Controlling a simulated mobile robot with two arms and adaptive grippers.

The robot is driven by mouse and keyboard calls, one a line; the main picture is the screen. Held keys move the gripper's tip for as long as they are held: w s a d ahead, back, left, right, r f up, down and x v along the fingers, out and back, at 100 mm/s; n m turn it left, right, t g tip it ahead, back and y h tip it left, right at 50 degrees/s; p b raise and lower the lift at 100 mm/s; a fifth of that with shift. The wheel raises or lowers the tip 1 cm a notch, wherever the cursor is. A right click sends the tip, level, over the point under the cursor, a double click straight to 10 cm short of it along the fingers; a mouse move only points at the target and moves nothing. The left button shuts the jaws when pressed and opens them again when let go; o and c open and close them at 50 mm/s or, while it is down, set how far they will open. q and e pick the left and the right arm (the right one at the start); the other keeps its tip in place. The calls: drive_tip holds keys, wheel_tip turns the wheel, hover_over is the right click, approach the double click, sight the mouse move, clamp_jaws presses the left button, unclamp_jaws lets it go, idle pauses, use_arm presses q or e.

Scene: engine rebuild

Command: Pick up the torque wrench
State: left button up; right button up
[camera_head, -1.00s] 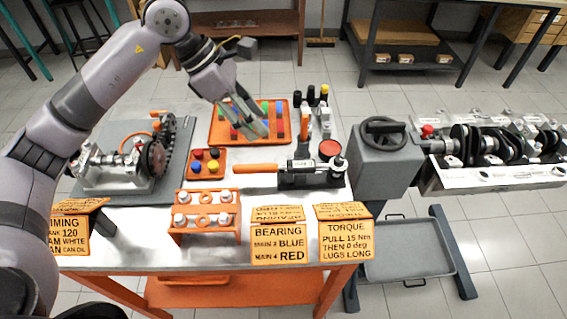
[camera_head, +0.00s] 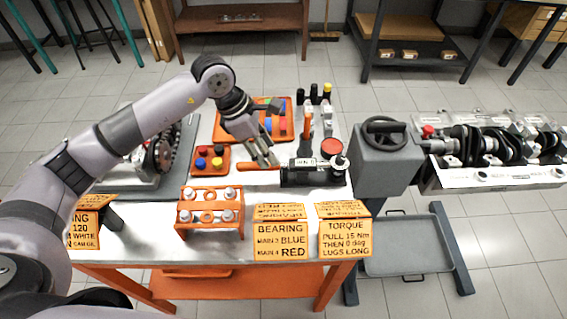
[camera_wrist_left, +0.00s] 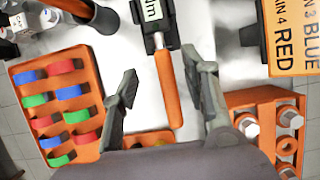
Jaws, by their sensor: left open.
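The torque wrench (camera_head: 312,173) lies on the workbench. It has a dark body and an orange handle that points left; my gripper hides part of the handle in the head view. In the left wrist view the orange handle (camera_wrist_left: 168,88) runs between my fingers, with the dark body and a white label at the top. My left gripper (camera_head: 265,161) is open above the handle; in the left wrist view its fingers (camera_wrist_left: 162,80) stand on either side of it, with visible gaps. My right gripper is not in view.
An orange tray (camera_head: 213,137) with coloured pieces lies behind. An orange rack (camera_head: 210,218) and label signs (camera_head: 281,240) stand in front. A grey engine stand (camera_head: 385,165) is at the right.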

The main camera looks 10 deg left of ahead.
sight(292, 170)
use_arm(q)
drive_tip(key=p+x, duration=0.1)
drive_tip(key=x, duration=0.2)
drive_tip(key=shift+s+d+f, duration=0.1)
drive_tip(key=shift+s+f, duration=0.05)
drive_tip(key=shift+f, duration=0.25)
drive_tip(key=shift+d+f+p, duration=0.15)
drive_tip(key=shift+f+p, duration=0.15)
drive_tip(key=shift+f, duration=0.25)
drive_tip(key=shift+c, duration=0.4)
clamp_jaws()
drive_tip(key=shift+r, duration=0.1)
